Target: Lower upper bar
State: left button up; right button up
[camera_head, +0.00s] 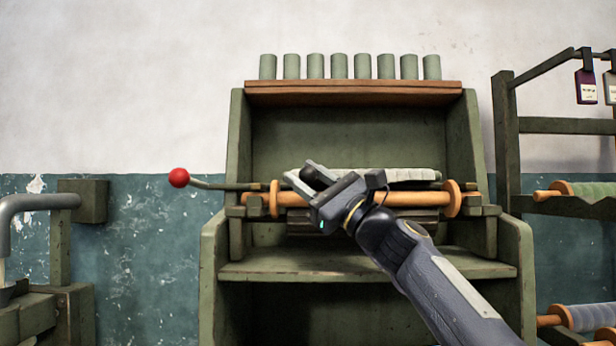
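The green wooden frame (240,160) stands against the wall. A pale grey-green bar (405,175) runs across it at mid height. An orange wooden roller (415,198) with round end discs lies just below and in front of that bar. A lever with a red ball knob (178,178) sticks out to the left at the same height. My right gripper (308,176) is in front of the left half of the bar and roller and covers part of both. I cannot tell whether it touches the bar or grips it. My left gripper is not in view.
Several grey-green cylinders stand on the brown top board (350,88). A shelf (370,270) crosses the frame below the roller. A rack (507,150) with spools and hanging tags is at right. A grey pipe (35,201) and green woodwork are at left.

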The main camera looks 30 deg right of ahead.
jog(key=shift+o, duration=1.4)
jog(key=b+v, duration=0.2)
jog(key=v, duration=0.6)
jog(key=shift+b, duration=0.3)
